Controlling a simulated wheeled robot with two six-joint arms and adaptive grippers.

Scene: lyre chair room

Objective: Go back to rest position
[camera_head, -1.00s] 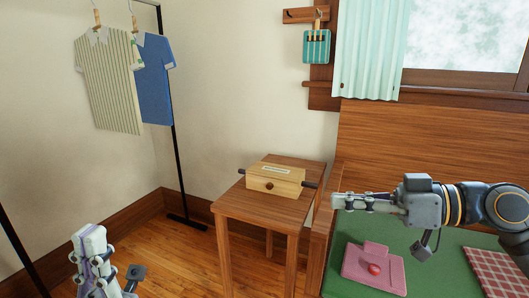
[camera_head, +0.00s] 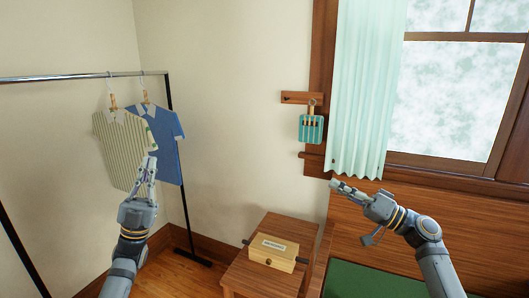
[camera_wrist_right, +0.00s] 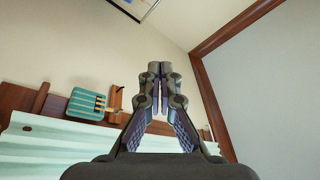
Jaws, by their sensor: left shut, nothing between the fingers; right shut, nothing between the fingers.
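My left gripper (camera_head: 149,172) is shut and empty. It points up in front of the striped shirt in the head view, and I cannot tell whether it touches it. My right gripper (camera_head: 336,184) is shut and empty, in front of the wall below the curtain's left side. In the right wrist view its fingers (camera_wrist_right: 160,70) are together at the tips with nothing between them.
A wooden box (camera_head: 273,254) stands on a small table (camera_head: 240,275). A teal holder (camera_head: 311,129) hangs beside the curtain (camera_head: 365,90). A green surface (camera_head: 355,282) lies lower right.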

